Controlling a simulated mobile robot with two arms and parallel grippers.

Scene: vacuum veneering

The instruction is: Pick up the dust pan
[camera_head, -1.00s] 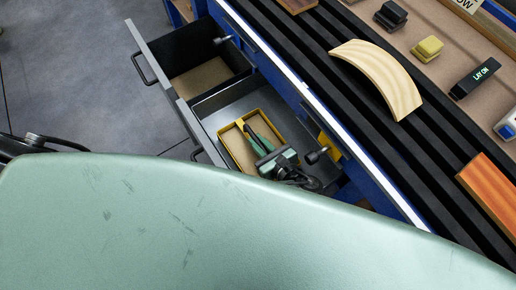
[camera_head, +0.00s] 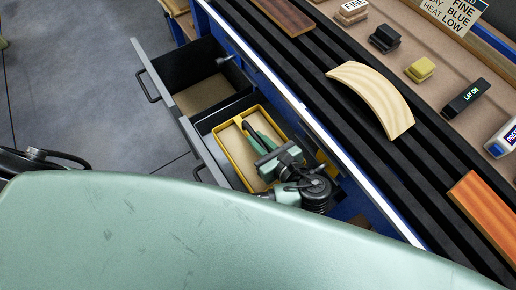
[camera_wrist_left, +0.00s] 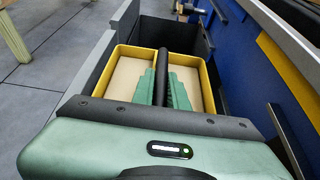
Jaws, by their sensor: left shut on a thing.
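The dust pan (camera_head: 233,148) has a yellow rim and a tan floor. It is over the second open drawer and seems raised toward the drawer's top edges. My left gripper (camera_head: 262,141), with green fingers, is shut on its dark handle. In the left wrist view the dust pan (camera_wrist_left: 122,78) lies ahead of the gripper (camera_wrist_left: 163,88), and the black handle (camera_wrist_left: 162,62) runs between the fingers. The near end of the pan is hidden behind my gripper. My right gripper is not in view.
The open drawer (camera_head: 203,150) has dark walls close around the pan. Another open drawer (camera_head: 155,80) stands beside it. The bench to the right carries a curved wooden piece (camera_head: 376,92), an orange-brown board (camera_head: 484,208) and small blocks. Grey floor (camera_head: 80,90) is clear at the left.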

